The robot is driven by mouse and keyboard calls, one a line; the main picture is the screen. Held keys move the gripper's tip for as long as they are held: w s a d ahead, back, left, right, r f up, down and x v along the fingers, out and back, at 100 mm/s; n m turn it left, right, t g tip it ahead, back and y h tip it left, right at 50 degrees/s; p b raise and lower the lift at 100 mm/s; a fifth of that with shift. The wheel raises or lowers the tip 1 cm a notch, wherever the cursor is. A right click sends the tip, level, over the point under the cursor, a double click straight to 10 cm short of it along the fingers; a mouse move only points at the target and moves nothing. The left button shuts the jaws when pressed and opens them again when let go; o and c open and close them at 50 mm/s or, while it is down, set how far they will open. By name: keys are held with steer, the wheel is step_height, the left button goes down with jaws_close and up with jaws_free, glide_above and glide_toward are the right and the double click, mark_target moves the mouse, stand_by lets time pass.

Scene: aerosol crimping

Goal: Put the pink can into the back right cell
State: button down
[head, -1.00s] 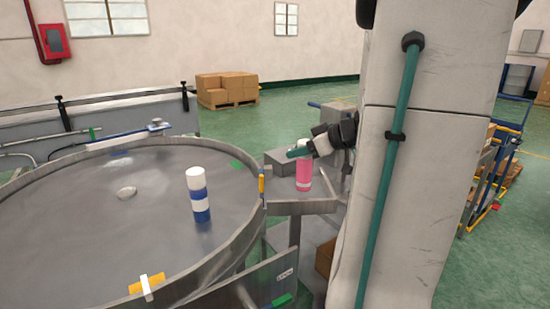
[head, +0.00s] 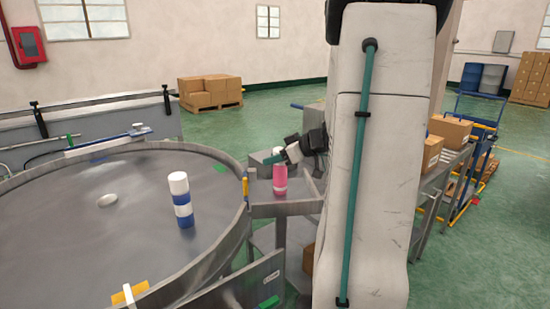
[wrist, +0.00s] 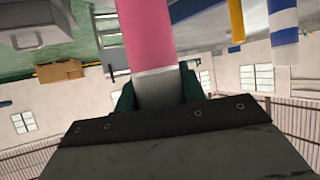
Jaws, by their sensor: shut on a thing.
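The pink can (head: 280,181) is upright, with a pale band and a white top, at the small grey metal shelf (head: 290,208) beside the round table. I cannot tell whether its base touches the shelf. My gripper (head: 277,158) is shut on its top end. In the wrist view the pink can (wrist: 147,35) runs up from between the green fingers of my gripper (wrist: 157,92), in an upside-down picture. I can make out no cells in either view; my arm hides part of the area on the right.
A blue-and-white can (head: 182,200) stands on the round grey table (head: 90,240), which has a raised rim. Cardboard boxes (head: 449,130) sit on a rack at the right, by a blue trolley (head: 478,110). Stacked boxes (head: 210,90) stand at the back. Green floor is free behind.

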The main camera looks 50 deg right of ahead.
steer(key=c, duration=0.8)
jaws_free()
steer(key=shift+f, duration=0.1)
steer(key=shift+c, duration=0.2)
steer(key=shift+r, duration=0.2)
steer(key=v, duration=1.1)
steer(key=w+a+g+y, duration=0.25)
steer(key=a+g, duration=0.35)
steer(key=a, duration=1.5)
steer(key=s+a+f+m+g+h, duration=0.2)
steer(key=s+a+g+h, duration=0.2)
steer(key=s+a, duration=0.9)
steer(key=shift+s+a+f+m+h, duration=0.3)
steer(key=shift+a+h, duration=0.35)
steer(key=shift+a, duration=0.5)
